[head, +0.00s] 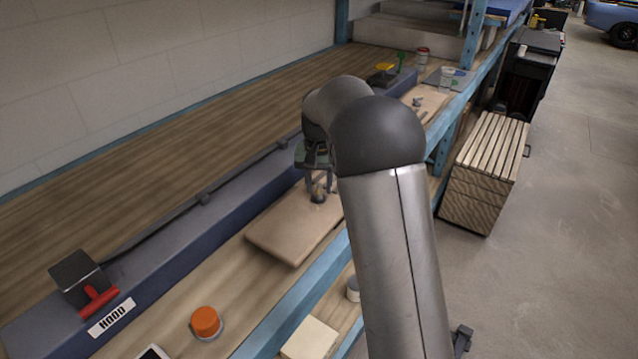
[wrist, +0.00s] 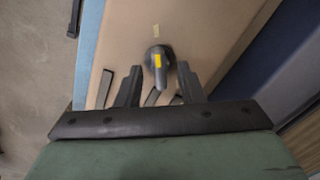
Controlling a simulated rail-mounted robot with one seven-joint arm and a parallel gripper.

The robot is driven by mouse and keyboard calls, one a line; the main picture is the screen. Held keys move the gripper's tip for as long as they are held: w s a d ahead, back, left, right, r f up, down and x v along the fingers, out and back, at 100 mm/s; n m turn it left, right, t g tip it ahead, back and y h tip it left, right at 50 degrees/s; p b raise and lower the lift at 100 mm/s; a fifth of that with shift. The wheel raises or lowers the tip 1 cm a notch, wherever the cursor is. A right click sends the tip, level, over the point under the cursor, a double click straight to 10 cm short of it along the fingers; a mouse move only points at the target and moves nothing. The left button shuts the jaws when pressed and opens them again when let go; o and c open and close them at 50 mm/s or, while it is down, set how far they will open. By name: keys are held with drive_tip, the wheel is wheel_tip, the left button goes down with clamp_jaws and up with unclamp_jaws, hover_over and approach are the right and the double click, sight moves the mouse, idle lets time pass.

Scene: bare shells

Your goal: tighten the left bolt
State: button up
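A dark grey knob-like fitting with a yellow mark (wrist: 158,62) stands on a light wooden board (wrist: 190,28) in the wrist view. It looks like a bolt with a short handle, but I cannot tell whether it is the left bolt. My gripper (wrist: 158,78) is open, with one finger on each side of the fitting's near end, and no clear contact shows. In the head view my gripper (head: 318,185) points down over the board (head: 285,238), with the small dark fitting (head: 318,197) under its fingertips. My arm hides the board's right part.
A blue-grey ledge (head: 235,200) runs behind the board. A red lever (head: 99,302) and a HOOD label (head: 111,317) are at the near left. An orange-capped jar (head: 206,322) stands on the bench. Another board (head: 428,99) with a grey fitting (head: 417,102) lies farther along.

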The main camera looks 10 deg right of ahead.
sight(319, 188)
wheel_tip(319, 188, up, 17)
drive_tip(key=shift+r+b, duration=0.2)
drive_tip(key=shift+b, duration=0.15)
idle(0.3)
drive_tip(key=s+f+n, duration=0.1)
drive_tip(key=s+f, duration=0.4)
drive_tip(key=s, duration=0.6)
drive_tip(key=s+f+n, duration=0.1)
drive_tip(key=s+f, duration=0.5)
drive_tip(key=s, duration=0.6)
drive_tip(key=s+f+n, duration=0.1)
drive_tip(key=s+f, duration=0.5)
drive_tip(key=s, duration=0.6)
drive_tip(key=shift+s+n+t, duration=0.25)
drive_tip(key=shift+n+t, duration=0.05)
drive_tip(key=shift+t, duration=0.1)
drive_tip(key=shift+d, duration=0.1)
